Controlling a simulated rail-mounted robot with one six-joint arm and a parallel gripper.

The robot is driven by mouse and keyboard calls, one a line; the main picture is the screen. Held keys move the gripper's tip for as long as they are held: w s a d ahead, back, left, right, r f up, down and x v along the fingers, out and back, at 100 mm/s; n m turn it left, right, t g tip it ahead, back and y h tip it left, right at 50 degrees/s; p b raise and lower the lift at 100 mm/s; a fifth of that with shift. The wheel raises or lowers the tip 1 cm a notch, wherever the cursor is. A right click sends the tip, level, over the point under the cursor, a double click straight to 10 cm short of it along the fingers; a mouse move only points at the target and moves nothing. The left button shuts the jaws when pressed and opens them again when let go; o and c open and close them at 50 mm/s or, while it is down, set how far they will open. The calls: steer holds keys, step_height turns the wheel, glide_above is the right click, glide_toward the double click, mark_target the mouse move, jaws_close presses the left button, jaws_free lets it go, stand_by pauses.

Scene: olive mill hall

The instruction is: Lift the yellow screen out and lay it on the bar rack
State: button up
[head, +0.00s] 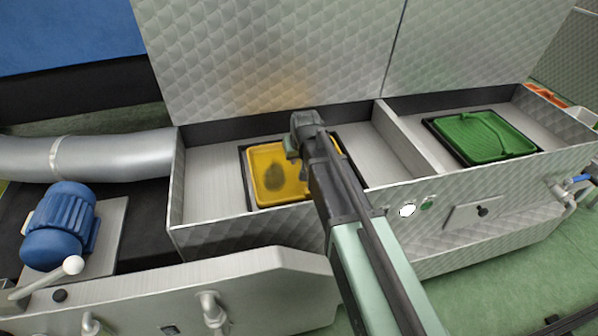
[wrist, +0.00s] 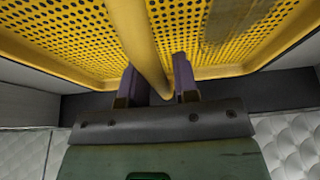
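The yellow screen (head: 274,176) lies in the left compartment of the metal trough, in a dark-rimmed opening. A dark smudge shows on it in the head view. The wrist view shows its perforated sheet (wrist: 60,30) and a yellow bar handle (wrist: 135,35) across it. My gripper (wrist: 157,80) is at the screen, with its two fingers on either side of the handle. Whether they press on it I cannot tell. In the head view my gripper (head: 293,150) and arm cover the screen's right part. I cannot make out the bar rack for certain.
A green screen (head: 484,137) sits in the right compartment, past a metal divider (head: 405,142). A tall raised metal cover (head: 270,60) stands behind the trough. A blue motor (head: 60,224) and a thick pipe (head: 90,156) are at the left. An orange item (head: 545,96) is far right.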

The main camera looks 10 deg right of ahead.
jaws_close()
steer(key=shift+r, duration=0.2)
step_height(320, 180, up, 20)
steer(key=p, duration=2)
steer(key=shift+a+f, duration=0.1)
steer(key=shift+f, duration=0.1)
